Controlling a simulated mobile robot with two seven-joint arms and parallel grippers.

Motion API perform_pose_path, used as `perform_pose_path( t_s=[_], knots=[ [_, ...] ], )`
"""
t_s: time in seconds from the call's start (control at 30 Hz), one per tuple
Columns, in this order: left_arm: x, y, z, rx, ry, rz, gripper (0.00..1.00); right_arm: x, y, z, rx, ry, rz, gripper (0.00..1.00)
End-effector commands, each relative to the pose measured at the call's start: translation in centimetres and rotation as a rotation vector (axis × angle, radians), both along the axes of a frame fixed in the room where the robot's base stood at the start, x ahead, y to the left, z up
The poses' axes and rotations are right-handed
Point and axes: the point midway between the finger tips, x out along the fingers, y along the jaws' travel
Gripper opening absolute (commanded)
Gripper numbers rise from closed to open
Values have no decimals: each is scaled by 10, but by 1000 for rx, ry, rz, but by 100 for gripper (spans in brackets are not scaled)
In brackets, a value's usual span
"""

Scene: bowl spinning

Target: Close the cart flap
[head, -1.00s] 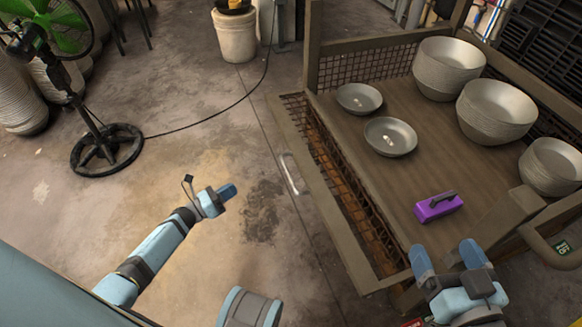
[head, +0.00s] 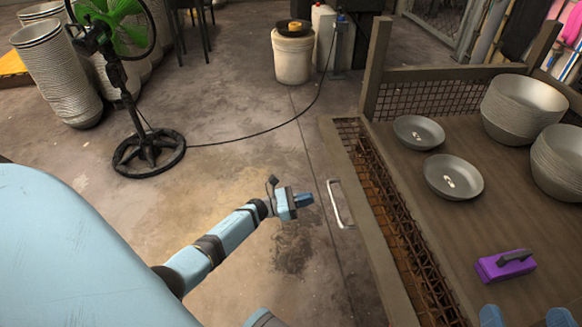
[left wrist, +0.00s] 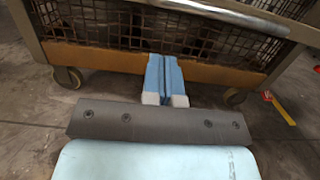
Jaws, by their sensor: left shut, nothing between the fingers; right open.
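The cart (head: 460,235) stands at the right in the head view. Its flap (head: 372,240), a wooden frame with wire mesh, leans outward from the cart's left side, so it is open. A metal handle (head: 340,204) sits on its outer side. My left gripper (head: 306,199) is shut and empty, left of the handle and apart from it. In the left wrist view, the shut blue fingers (left wrist: 164,82) point toward the cart's mesh side, with a metal bar (left wrist: 225,14) above them. My right gripper (head: 526,317) is open over the cart; only its fingertips show at the bottom edge.
Bowls (head: 452,176) and a purple tool (head: 505,265) rest on the cart top. A green fan (head: 150,152) stands at the left, near stacked bowls (head: 55,75). Caster wheels (left wrist: 68,77) show under the cart.

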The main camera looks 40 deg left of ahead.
Motion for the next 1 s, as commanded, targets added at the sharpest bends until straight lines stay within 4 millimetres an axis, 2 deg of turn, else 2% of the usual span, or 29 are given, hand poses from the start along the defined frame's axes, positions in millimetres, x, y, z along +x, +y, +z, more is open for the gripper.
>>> perform_pose_path(
  t_s=[0.07,0.1,0.3,0.77,1.0],
  knots=[
    [11,-10,3,-1,-2,-1,0,1,-1,-1,-11,-18,-1,87],
    [13,-12,11,0,-3,-1,0,1,-1,1,-11,-20,-1,87],
    [23,-20,29,-1,-1,-1,0,1,-1,-1,-14,-23,-2,87],
    [25,-22,34,0,1,0,0,2,-1,1,-16,-26,-1,87],
    [25,-22,47,21,24,-1,0,1,0,13,3,2,8,87]
  ],
)
